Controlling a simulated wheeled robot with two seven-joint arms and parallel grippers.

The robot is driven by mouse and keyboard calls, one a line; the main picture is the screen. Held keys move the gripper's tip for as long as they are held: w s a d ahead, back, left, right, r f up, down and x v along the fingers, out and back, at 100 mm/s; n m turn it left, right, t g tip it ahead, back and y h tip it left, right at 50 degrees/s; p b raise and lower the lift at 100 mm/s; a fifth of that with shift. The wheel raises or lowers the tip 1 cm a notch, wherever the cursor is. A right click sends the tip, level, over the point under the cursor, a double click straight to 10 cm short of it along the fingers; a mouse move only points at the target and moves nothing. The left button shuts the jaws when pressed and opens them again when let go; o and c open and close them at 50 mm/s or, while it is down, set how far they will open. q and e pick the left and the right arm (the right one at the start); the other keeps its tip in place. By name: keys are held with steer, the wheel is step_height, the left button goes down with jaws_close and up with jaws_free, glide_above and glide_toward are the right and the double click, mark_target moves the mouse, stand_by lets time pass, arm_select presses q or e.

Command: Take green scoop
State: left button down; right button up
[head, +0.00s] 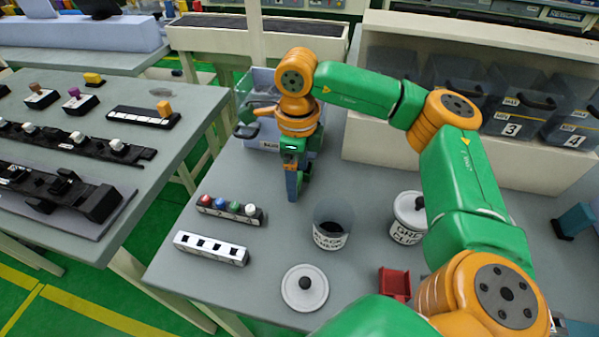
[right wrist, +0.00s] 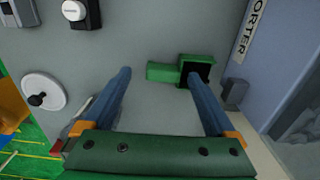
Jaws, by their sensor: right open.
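The green scoop (right wrist: 163,72) lies on the grey table in the right wrist view, with its handle to the left and its dark, open box end to the right. My right gripper (right wrist: 160,73) is open above it, its blue fingers on either side of the handle. The right finger overlaps the box end in the picture; I cannot tell whether they touch. In the head view the right gripper (head: 293,185) points down at the table, and the scoop is not visible there. My left gripper is not in view.
A labelled bin (right wrist: 262,60) stands close to the right finger, with a dark grey block (right wrist: 235,92) beside it.

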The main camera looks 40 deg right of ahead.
steer(key=shift+w+d+f, duration=0.15)
steer(key=shift+w+f, duration=0.1)
steer(key=shift+f, duration=0.6)
steer(key=shift+s+r, duration=0.1)
steer(key=c, duration=0.5)
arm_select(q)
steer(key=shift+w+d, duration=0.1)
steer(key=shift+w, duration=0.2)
arm_select(e)
jaws_close()
steer(key=shift+r, duration=0.1)
